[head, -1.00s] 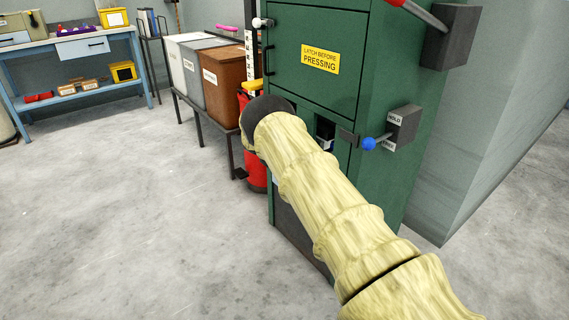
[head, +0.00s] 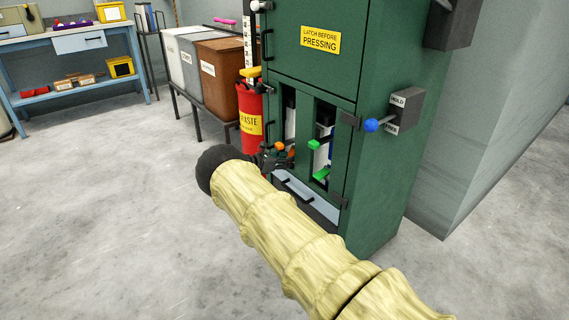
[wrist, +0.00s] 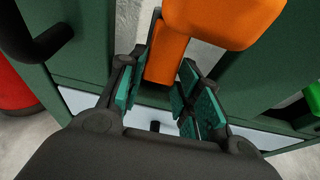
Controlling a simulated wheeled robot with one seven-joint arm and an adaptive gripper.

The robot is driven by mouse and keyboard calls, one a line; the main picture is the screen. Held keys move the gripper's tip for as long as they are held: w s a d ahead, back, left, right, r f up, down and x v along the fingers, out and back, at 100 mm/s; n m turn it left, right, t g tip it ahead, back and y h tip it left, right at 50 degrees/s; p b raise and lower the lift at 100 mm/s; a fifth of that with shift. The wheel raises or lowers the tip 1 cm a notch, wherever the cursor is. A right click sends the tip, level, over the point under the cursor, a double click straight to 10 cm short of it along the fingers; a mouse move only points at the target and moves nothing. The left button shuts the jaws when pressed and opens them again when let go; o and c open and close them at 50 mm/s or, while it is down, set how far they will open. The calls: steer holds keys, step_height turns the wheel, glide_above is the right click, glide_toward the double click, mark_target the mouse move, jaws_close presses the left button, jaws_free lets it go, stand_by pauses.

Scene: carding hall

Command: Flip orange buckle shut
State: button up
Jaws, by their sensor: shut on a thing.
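The orange buckle (head: 281,146) is on the left slot at the front of the green press (head: 393,190). In the wrist view the orange buckle (wrist: 225,22) is large, with a narrower orange stem running down between my finger pads. My gripper (head: 270,162) is at the buckle, its teal pads on both sides of the stem in the wrist view (wrist: 160,82), shut on it. My forearm hides part of the press's lower front in the head view. I cannot tell how far the buckle is turned.
Green buckles (head: 314,144) sit on the right slot beside it. A red waste bin (head: 251,112) stands close left of the press. A lever with a blue knob (head: 371,125) juts from the right side. The floor at left is open.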

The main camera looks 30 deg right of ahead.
steer(key=shift+a+f, duration=0.1)
stand_by(0.3)
steer(key=o, duration=1)
steer(key=v, duration=1.2)
steer(key=shift+f, duration=0.1)
